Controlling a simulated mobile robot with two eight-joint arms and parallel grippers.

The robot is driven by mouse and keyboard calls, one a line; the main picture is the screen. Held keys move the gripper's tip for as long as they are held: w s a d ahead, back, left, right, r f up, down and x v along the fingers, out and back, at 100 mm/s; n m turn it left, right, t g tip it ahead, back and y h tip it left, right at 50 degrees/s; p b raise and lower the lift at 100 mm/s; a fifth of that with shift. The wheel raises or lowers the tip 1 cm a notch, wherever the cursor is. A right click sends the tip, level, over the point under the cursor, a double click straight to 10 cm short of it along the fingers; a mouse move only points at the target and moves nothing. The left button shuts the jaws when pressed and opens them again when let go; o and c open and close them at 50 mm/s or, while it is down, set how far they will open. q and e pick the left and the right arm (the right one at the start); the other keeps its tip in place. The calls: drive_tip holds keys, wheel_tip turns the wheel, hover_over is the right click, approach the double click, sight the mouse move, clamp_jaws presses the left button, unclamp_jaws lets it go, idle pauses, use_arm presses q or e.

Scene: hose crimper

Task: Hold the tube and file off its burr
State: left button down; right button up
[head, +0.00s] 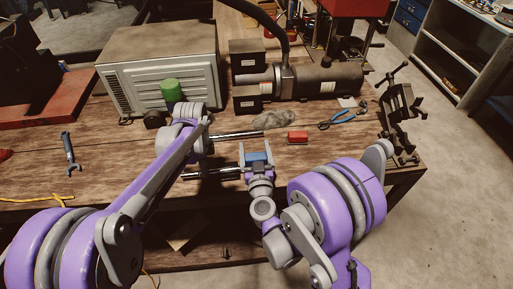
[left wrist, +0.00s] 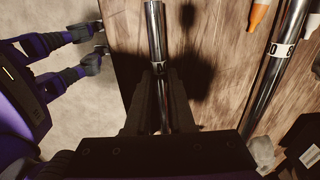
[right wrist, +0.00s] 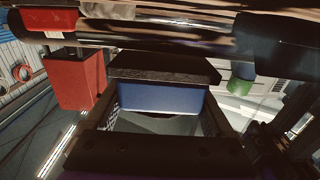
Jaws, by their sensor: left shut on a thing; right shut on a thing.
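A shiny metal tube (head: 225,172) lies level above the near part of the bench. My left gripper (left wrist: 160,78) is shut around this tube, with the tube running out beyond the fingers; in the head view my arm hides the fingers. My right gripper (head: 256,160) is shut on a blue block (head: 257,156), seemingly the file, beside the tube's right end. In the right wrist view the blue block (right wrist: 160,97) sits between the fingers under a dark slab. Shiny metal crosses just above it; I cannot tell whether they touch.
A second metal tube (head: 235,136) lies farther back, with a marked band in the left wrist view (left wrist: 279,50). A red block (head: 297,137), grey rag (head: 273,120), blue-handled pliers (head: 347,116) and crimper (head: 320,80) lie beyond. A clamp stand (head: 400,105) stands right.

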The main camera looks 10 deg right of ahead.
drive_tip(key=shift+r, duration=0.1)
drive_tip(key=shift+r, duration=2.9)
wheel_tip(320, 180, up, 3)
use_arm(q)
drive_tip(key=c, duration=0.7)
unclamp_jaws()
